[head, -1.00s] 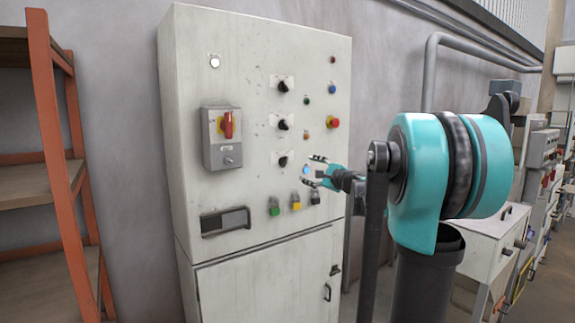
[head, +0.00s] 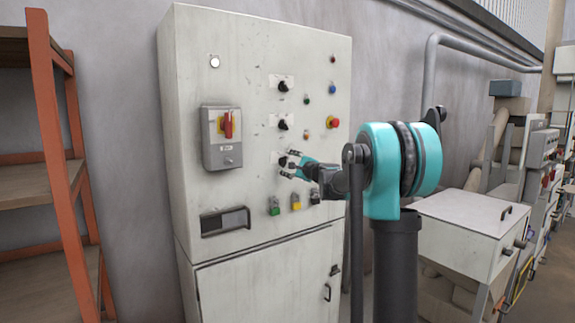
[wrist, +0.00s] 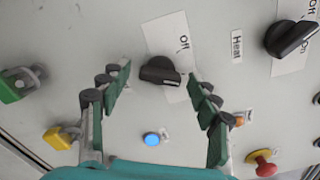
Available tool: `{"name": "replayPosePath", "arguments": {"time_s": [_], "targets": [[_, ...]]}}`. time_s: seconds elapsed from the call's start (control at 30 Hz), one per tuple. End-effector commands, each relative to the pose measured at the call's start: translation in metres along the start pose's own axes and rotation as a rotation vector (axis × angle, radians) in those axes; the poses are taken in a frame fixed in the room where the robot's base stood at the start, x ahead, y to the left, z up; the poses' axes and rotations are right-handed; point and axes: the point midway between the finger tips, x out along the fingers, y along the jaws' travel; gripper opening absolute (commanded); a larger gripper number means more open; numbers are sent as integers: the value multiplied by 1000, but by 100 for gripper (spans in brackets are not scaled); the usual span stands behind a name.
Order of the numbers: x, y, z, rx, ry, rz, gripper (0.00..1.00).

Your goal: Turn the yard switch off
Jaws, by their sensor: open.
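The control cabinet (head: 262,215) has three black rotary switches in a column. My gripper (head: 289,165) is at the lowest one (head: 281,161), partly covering it in the head view. In the wrist view this black knob (wrist: 160,70) lies between the tips of my open gripper (wrist: 160,76), with a gap on both sides. A white plate behind it reads "Off" (wrist: 183,42). The knob's bar lies roughly across the wrist picture, not pointing at that word. I cannot read a "yard" label.
Another black knob (wrist: 290,40) is at the upper right, past a "Heat" label (wrist: 237,46). Green (wrist: 15,85) and yellow (wrist: 57,138) padlocks and a red mushroom button (wrist: 264,165) are nearby.

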Motion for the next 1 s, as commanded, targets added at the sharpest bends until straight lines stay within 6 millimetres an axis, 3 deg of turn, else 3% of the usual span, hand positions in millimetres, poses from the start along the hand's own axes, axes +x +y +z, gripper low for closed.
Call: {"name": "replayPosePath", "arguments": {"time_s": [0.2,0.6,1.0], "targets": [[0,0,0,0,0,0,60],[0,0,0,0,0,0,12],[0,0,0,-88,0,0,12]]}}
